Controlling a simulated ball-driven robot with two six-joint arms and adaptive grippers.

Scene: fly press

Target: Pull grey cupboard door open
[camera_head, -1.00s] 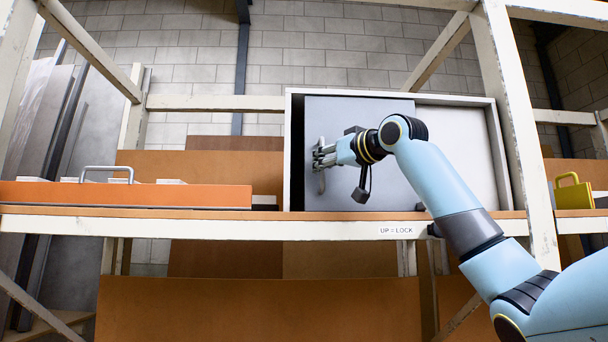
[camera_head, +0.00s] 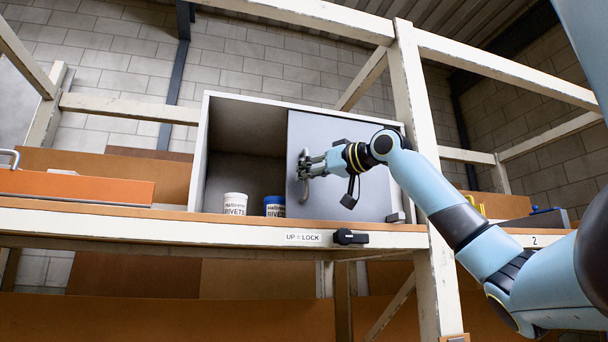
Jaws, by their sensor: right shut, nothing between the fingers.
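The grey cupboard (camera_head: 205,150) stands on the shelf with its left half open. Its grey door panel (camera_head: 350,205) covers the right half and appears to lie flat in the cupboard front. A curved vertical handle (camera_head: 304,190) is near the door's left edge. My right gripper (camera_head: 305,166) is at this handle with its fingers shut; exact contact is hard to make out. My wrist hides part of the door. My left gripper is out of view.
Two tubs labelled rivets, one white-lidded (camera_head: 235,204) and one blue-lidded (camera_head: 274,206), stand inside the opening. A black lever (camera_head: 350,237) sits on the shelf edge beside an "UP = LOCK" label (camera_head: 302,238). A white frame post (camera_head: 409,100) rises right of the cupboard.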

